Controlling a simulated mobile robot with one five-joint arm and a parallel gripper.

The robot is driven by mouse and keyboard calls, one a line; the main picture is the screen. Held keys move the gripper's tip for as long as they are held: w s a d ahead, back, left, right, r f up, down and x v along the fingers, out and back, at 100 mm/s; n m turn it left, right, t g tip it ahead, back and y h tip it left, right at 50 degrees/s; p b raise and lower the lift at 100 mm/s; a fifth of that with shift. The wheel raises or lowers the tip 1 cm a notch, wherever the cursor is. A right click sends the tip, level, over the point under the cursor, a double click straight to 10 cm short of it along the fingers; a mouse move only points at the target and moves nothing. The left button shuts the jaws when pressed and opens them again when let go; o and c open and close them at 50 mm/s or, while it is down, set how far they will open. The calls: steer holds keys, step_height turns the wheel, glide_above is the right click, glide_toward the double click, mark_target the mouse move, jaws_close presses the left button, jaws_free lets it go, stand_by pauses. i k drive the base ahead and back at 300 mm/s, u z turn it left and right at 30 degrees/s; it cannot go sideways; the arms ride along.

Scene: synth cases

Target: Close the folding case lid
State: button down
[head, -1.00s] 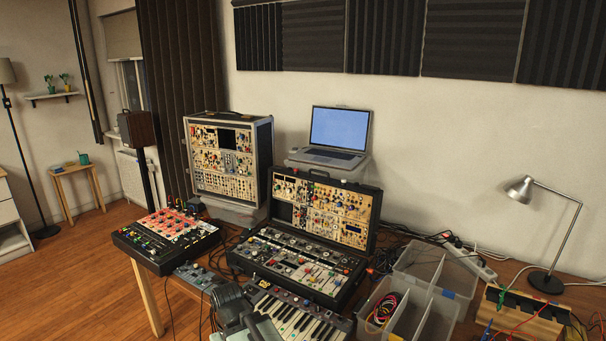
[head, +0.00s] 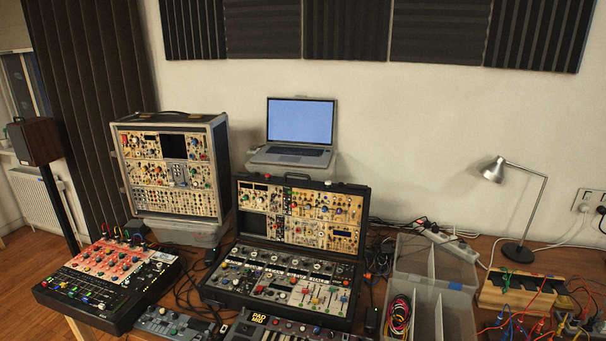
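The folding case stands open on the table in the middle of the head view. Its lid (head: 301,216) is raised at the back, leaning slightly backward, and holds gold-coloured synth modules. Its base (head: 279,284) lies flat in front, filled with knobs and sliders. A dark hinge line runs between the two halves. My gripper is not seen in the current view.
A laptop (head: 297,132) on a clear box stands behind the lid. An upright synth case (head: 172,168) is at the left, with a mixer (head: 107,276) in front. A small keyboard (head: 278,330) sits before the case. Clear bins (head: 433,281) and a lamp (head: 518,205) are at the right.

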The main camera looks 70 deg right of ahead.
mark_target(273, 222)
steer(key=z, duration=0.5)
steer(key=i, duration=1.2)
steer(key=z, duration=1.1)
steer(key=k, duration=0.75)
steer(key=z, duration=0.1)
steer(key=i, duration=0.85)
steer(key=u, duration=0.1)
